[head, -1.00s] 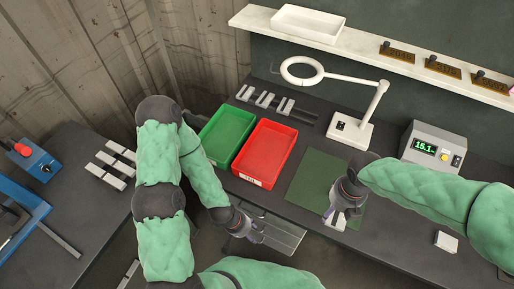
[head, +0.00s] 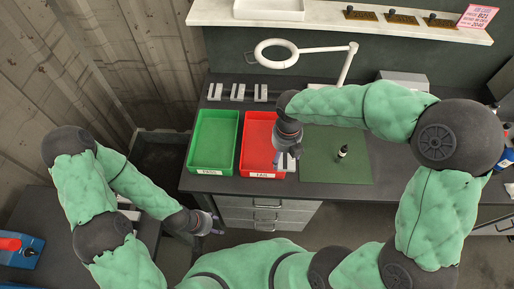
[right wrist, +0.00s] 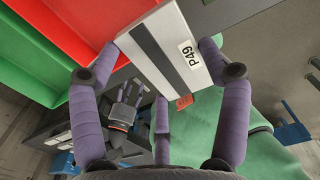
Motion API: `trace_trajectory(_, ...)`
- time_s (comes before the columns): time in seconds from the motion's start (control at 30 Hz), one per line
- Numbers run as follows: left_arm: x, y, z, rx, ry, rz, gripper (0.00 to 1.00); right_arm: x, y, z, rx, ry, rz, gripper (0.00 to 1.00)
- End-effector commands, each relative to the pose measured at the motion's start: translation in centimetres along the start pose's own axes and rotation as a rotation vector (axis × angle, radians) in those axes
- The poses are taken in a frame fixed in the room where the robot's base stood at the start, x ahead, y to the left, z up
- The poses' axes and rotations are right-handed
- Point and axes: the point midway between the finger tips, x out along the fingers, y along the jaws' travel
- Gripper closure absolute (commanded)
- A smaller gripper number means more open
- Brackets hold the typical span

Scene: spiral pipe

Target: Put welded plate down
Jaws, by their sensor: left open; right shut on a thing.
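My right gripper (head: 288,157) is shut on the welded plate (right wrist: 170,50), a pale plate with a dark stripe and a "P49" label in the right wrist view. In the head view only a small pale part of the plate shows below the fingers. The gripper is above the right part of the red tray (head: 252,157); the plate's height over it is hard to tell. The green tray (head: 214,143) stands to the left of the red one. Both trays look empty where visible. My left gripper (head: 210,222) is open and empty, low in front of the bench.
A green mat (head: 330,172) with a small dark bottle (head: 342,153) lies right of the red tray. A ring lamp (head: 275,53) stands behind. Several pale plates (head: 238,92) sit in a row behind the trays. Drawers (head: 270,215) are below the bench edge.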

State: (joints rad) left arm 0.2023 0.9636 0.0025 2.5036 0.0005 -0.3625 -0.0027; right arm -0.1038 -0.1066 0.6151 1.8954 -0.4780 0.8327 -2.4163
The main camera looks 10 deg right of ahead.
Motion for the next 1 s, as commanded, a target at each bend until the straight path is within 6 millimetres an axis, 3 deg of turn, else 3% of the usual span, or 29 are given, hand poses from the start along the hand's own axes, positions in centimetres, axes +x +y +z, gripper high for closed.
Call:
trace_trajectory(0.33,1.5,-0.5,-0.1,0.0,0.0,0.0,0.45,3.2,4.4,5.2,-0.002,-0.002,0.001,0.82)
trace_trajectory(0.5,2.2,-0.8,-0.1,0.0,0.0,0.0,0.45,5.9,5.8,6.8,0.0,0.0,0.0,0.82)
trace_trajectory(1.0,3.1,-1.1,-0.1,0.0,0.0,0.0,0.45,9.2,7.6,9.0,0.0,-0.001,0.001,0.82)
